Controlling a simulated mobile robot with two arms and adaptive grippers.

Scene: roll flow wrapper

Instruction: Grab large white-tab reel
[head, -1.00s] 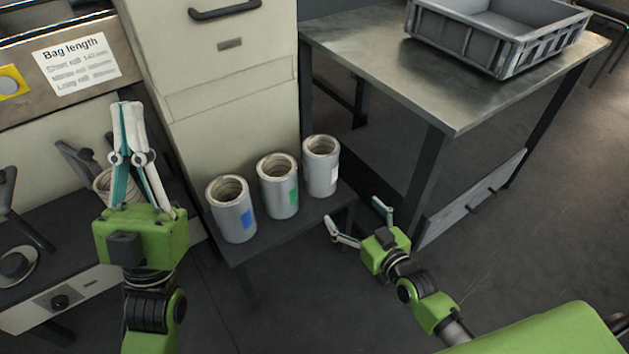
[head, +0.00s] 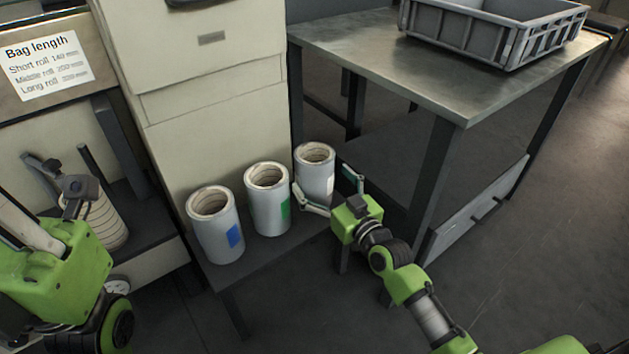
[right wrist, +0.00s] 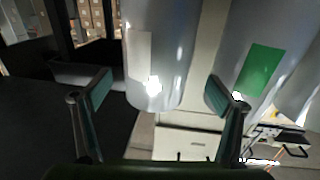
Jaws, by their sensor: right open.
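The white-tab reel (head: 314,172) stands upright at the right end of a row of reels on a small dark table. In the right wrist view the same reel (right wrist: 153,45) stands between the fingertips, its white tab facing me. My right gripper (head: 324,188) is open in front of this reel, one finger towards each side. Whether either finger touches it I cannot tell.
A green-tab reel (head: 268,200) stands just left of the white-tab reel, and a blue-tab reel (head: 215,225) left of that. A metal table (head: 440,80) with a grey crate (head: 490,35) stands to the right. A beige cabinet (head: 215,100) is behind the reels.

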